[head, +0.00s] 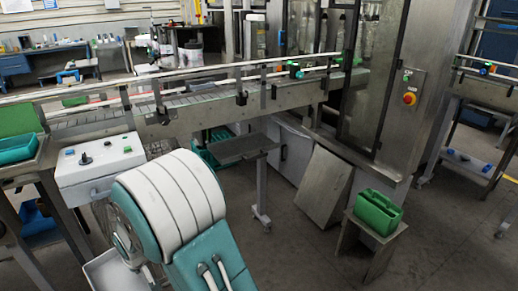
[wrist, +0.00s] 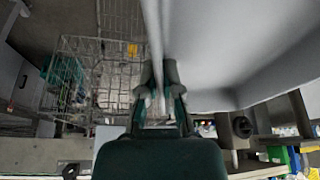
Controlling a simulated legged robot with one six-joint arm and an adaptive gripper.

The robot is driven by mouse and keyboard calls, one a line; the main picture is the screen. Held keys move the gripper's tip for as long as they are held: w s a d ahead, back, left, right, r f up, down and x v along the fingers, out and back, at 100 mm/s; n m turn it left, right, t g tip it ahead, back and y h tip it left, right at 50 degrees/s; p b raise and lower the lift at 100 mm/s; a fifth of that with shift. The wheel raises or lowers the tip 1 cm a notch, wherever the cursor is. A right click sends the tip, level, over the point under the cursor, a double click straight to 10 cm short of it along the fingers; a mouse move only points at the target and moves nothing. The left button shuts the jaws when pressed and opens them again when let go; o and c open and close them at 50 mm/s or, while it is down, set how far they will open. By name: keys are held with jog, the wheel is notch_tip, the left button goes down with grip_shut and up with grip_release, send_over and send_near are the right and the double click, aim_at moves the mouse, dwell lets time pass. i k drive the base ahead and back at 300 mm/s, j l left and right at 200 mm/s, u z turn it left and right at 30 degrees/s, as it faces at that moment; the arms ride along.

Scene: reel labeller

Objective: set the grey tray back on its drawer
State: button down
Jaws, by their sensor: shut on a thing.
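The grey tray (wrist: 235,50) fills the upper right of the wrist view, pale and smooth, with its thin rim running down the middle. My gripper (wrist: 158,88) is shut on this rim, one finger on each side. In the head view, part of a pale grey tray (head: 105,274) shows at the lower left, beside my white and teal arm. The rest of it is cut off by the frame or hidden by the arm, and my gripper is not visible there. I cannot make out the drawer in either view.
A control box (head: 98,168) with a black knob stands just behind my arm. A conveyor (head: 190,103) crosses the back. In the wrist view, a wire basket (wrist: 90,75) is at the left. Floor shows mid-right.

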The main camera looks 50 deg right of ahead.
aim_at(243, 147)
jog(key=l+z, duration=0.15)
jog(key=z, duration=0.2)
jog(key=l+z, duration=0.15)
jog(key=z, duration=0.25)
jog(key=i+l+z, duration=0.1)
jog(key=z, duration=0.25)
jog(key=i+l, duration=0.2)
jog(key=l, duration=0.2)
jog(key=i+l, duration=0.2)
jog(key=l, duration=0.2)
jog(key=i+l, duration=0.15)
jog(key=l, duration=0.25)
jog(key=i+l, duration=0.2)
jog(key=l, duration=0.2)
